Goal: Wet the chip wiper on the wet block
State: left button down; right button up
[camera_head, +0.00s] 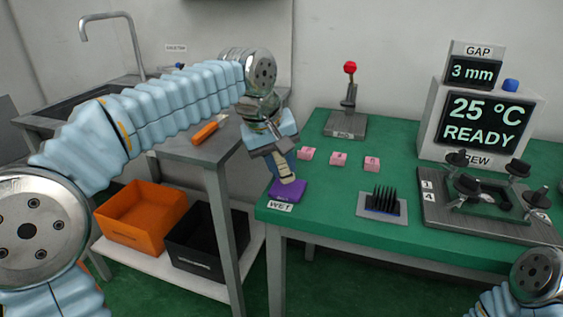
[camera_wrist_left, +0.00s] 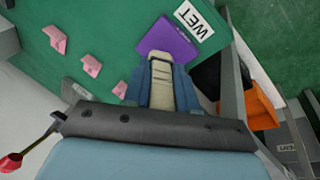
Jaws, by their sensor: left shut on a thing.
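The purple wet block (camera_head: 287,192) lies at the left front corner of the green table, behind a WET label. It also shows in the left wrist view (camera_wrist_left: 168,40). My left gripper (camera_head: 274,165) is above the block and shut on the chip wiper (camera_head: 284,172), a beige, strip-like thing. In the left wrist view the wiper (camera_wrist_left: 162,78) sits between the blue-grey fingers and its tip overlaps the purple block. I cannot tell for sure whether the tip touches the block. My right gripper is not in view; only part of my right arm shows at the lower right.
Several pink blocks (camera_head: 338,159) lie right of the wiper. A black bristled piece (camera_head: 382,201), a clamp fixture (camera_head: 485,205) and a READY display (camera_head: 482,122) stand further right. A red-knobbed lever (camera_head: 348,98) is behind. Orange (camera_head: 140,215) and black (camera_head: 200,240) bins sit on the lower left shelf.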

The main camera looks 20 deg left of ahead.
pick_arm(q)
jog(key=shift+f, duration=0.6)
dwell(1.1)
jog(key=shift+r, duration=3.6)
